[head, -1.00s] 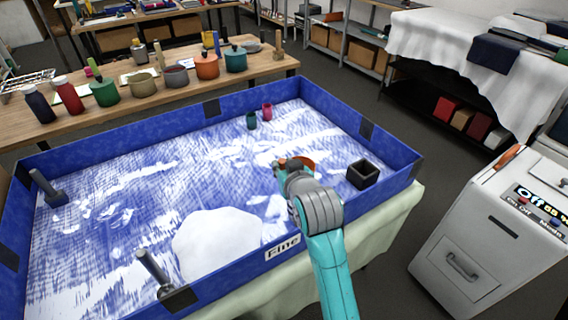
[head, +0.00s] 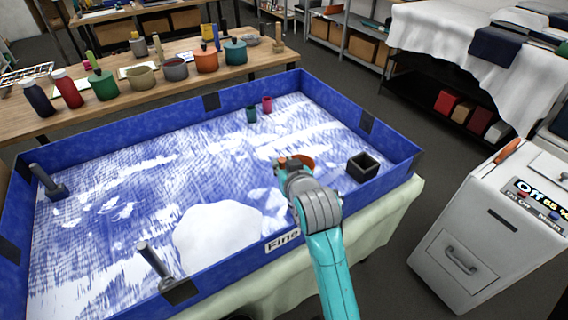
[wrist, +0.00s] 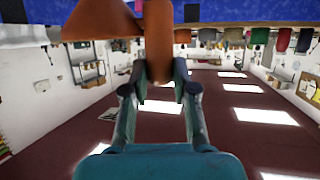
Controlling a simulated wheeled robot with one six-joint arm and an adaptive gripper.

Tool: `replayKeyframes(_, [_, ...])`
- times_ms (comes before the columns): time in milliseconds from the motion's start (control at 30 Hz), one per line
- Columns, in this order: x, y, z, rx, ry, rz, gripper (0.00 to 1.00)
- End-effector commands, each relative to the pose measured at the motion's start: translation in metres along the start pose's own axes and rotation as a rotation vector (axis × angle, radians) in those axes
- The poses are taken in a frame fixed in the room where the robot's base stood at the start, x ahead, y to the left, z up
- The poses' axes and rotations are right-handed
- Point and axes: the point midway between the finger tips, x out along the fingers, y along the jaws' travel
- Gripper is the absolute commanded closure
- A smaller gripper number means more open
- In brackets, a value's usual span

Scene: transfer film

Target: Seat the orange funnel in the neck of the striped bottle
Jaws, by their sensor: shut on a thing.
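An orange funnel (head: 307,161) shows partly behind my gripper (head: 290,165) in the head view, above the right part of the blue-walled tray. In the wrist view the orange funnel (wrist: 105,22) fills the top, with its wide part to the left. My gripper (wrist: 158,88) is shut on a brown-orange part of it there. I cannot make out a striped bottle in either view; my gripper and arm hide part of the tray.
The blue-walled tray (head: 110,134) holds white and blue material with a white mound (head: 217,232). A dark square box (head: 362,167), a green cup (head: 251,114) and a pink cup (head: 267,104) stand in it.

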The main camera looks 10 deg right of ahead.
Motion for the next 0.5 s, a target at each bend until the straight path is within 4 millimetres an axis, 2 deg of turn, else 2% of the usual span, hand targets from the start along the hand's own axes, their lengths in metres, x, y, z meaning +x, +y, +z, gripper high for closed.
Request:
replayKeyframes(233, [0.0000, 0.0000, -0.0002, 0.000, 0.001, 0.000, 1.00])
replayKeyframes(267, [0.0000, 0.0000, -0.0003, 0.000, 0.001, 0.000, 0.70])
replayKeyframes(367, [0.0000, 0.0000, -0.0003, 0.000, 0.001, 0.000, 0.45])
replayKeyframes(500, [0.0000, 0.0000, -0.0003, 0.000, 0.001, 0.000, 0.44])
